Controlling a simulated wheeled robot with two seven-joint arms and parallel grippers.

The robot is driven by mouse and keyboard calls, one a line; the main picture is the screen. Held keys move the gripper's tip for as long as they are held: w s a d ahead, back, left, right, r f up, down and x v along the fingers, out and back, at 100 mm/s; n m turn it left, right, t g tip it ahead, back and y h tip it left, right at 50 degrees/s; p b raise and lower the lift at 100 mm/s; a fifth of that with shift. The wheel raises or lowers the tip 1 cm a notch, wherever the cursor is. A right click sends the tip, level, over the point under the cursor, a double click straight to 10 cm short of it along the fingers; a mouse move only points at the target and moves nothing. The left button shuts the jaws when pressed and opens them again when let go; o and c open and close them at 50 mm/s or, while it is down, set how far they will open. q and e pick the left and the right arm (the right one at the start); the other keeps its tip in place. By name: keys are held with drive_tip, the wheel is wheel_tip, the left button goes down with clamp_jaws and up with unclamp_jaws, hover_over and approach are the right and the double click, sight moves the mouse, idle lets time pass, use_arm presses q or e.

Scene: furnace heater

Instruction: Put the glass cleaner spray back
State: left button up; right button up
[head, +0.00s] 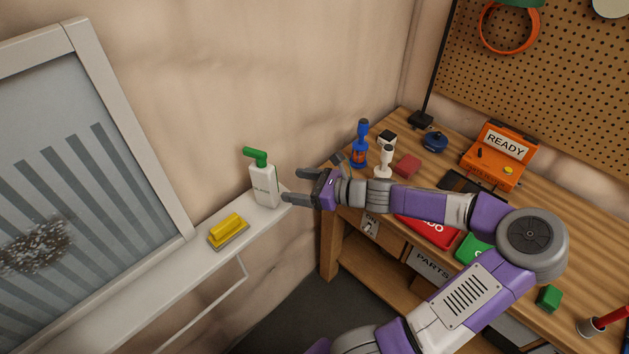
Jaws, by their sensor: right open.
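The glass cleaner spray (264,187) is a white bottle with a green spray head. It stands upright on the white ledge (205,250) under the framed glass, near the ledge's right end. My right gripper (291,185) is open, with its fingers pointing left toward the bottle. The fingertips appear just right of the bottle, and nothing is between them. I cannot tell whether the lower fingertip touches the bottle. My left gripper is not in view.
A yellow-handled brush or scrubber (228,231) lies on the ledge left of the bottle. A dark smudge (35,247) marks the glass (110,170). The wooden workbench (590,245) at right holds a blue bottle (360,148), a white bottle (383,163) and an orange READY box (498,157).

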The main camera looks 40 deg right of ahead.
use_arm(q)
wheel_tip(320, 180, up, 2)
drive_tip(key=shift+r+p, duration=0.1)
drive_tip(key=shift+p, duration=0.7)
use_arm(e)
drive_tip(key=v, duration=0.4)
drive_tip(key=shift+s+d+r, duration=0.1)
drive_tip(key=shift+s+d, duration=0.05)
drive_tip(key=shift+s, duration=0.1)
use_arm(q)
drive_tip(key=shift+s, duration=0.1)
